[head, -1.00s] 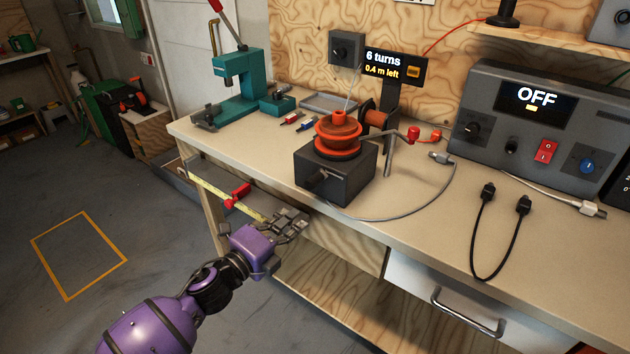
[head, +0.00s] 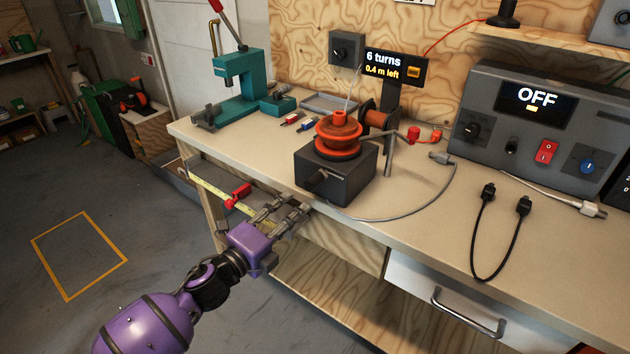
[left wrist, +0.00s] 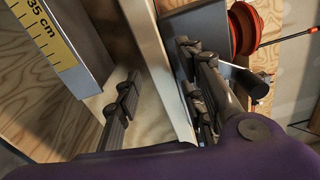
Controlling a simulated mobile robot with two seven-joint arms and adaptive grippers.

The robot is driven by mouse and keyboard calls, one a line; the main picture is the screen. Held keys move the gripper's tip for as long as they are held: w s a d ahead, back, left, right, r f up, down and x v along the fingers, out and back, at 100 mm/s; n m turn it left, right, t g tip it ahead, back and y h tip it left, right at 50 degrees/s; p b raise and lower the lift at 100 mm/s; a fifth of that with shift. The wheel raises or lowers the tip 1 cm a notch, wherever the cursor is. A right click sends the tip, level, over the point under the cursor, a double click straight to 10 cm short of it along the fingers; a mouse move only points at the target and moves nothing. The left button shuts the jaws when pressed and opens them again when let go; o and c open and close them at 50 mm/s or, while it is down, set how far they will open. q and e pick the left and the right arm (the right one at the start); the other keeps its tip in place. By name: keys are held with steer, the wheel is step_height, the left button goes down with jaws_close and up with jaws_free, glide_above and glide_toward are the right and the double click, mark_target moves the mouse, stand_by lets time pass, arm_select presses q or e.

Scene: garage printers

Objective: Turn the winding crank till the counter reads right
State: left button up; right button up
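The winder is a dark grey box (head: 336,176) on the bench's front edge, with an orange spool (head: 338,135) on top. A short crank with a black knob (head: 316,183) sticks out of its front; the knob also shows in the left wrist view (left wrist: 257,90). The counter (head: 395,67) reads "6 turns" and "0.4 m left". My left gripper (head: 284,209) is open and empty, just in front of the bench edge, below and left of the knob. In the left wrist view its fingers (left wrist: 162,90) are apart, with the bench edge behind the gap. My right gripper is not in view.
A yellow measuring rail with a red slider (head: 238,195) runs along the bench front beside my left gripper. A grey cable (head: 425,205) and black leads (head: 490,240) lie to the right.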

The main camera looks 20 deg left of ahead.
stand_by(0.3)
arm_select(q)
steer(key=shift+p+v, duration=0.45)
steer(key=shift+v, duration=2.55)
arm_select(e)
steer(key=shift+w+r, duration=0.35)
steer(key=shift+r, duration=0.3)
arm_select(q)
steer(key=o, duration=0.6)
